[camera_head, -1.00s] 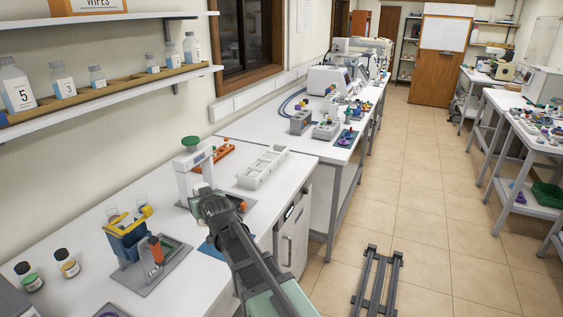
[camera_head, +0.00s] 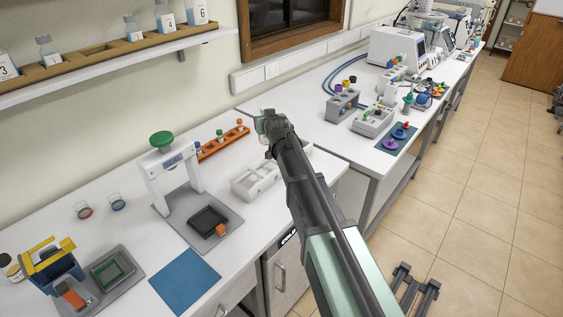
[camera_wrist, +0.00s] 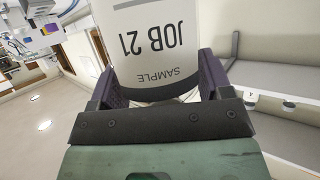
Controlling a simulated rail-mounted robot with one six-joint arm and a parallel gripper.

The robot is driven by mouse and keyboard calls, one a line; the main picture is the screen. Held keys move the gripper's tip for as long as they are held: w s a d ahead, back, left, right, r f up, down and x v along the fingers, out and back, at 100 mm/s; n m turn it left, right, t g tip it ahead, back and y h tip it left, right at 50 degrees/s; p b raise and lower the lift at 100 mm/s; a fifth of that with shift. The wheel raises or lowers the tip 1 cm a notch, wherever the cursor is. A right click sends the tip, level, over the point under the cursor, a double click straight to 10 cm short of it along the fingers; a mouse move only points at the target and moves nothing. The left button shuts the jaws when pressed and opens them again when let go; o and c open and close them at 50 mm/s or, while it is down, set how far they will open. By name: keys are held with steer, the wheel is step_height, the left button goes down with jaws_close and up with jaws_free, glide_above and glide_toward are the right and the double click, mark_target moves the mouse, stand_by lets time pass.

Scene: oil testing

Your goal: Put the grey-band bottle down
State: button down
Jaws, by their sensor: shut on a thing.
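My gripper (camera_head: 270,124) is at the end of the outstretched arm, beyond the white divided tray in the head view. In the wrist view my gripper (camera_wrist: 160,92) is shut on a bottle (camera_wrist: 150,38) with a white label reading SAMPLE JOB 21, upside down in that picture. One dark finger lies on each side of it. In the head view the bottle is mostly hidden by the gripper and arm. Whether it touches the bench cannot be told.
A white divided tray (camera_head: 242,188) is on the near bench, beside an orange rack (camera_head: 222,146). A white stand with a green knob (camera_head: 162,139) is left of it. A blue mat (camera_head: 185,280) lies bare in front. A shelf (camera_head: 112,60) with bottles runs along the wall.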

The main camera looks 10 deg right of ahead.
steer(key=w, duration=0.1)
steer(key=w+r, duration=0.1)
steer(key=w, duration=0.1)
steer(key=shift+a+r, duration=0.1)
steer(key=shift+a, duration=0.05)
steer(key=f+b, duration=2)
steer(key=shift+w+a+f, duration=0.1)
steer(key=shift+w+f, duration=0.1)
steer(key=shift+f, duration=0.1)
steer(key=shift+r, duration=0.3)
steer(key=shift+f, duration=0.25)
steer(key=shift+c, duration=0.2)
jaws_free()
steer(key=shift+r, duration=0.1)
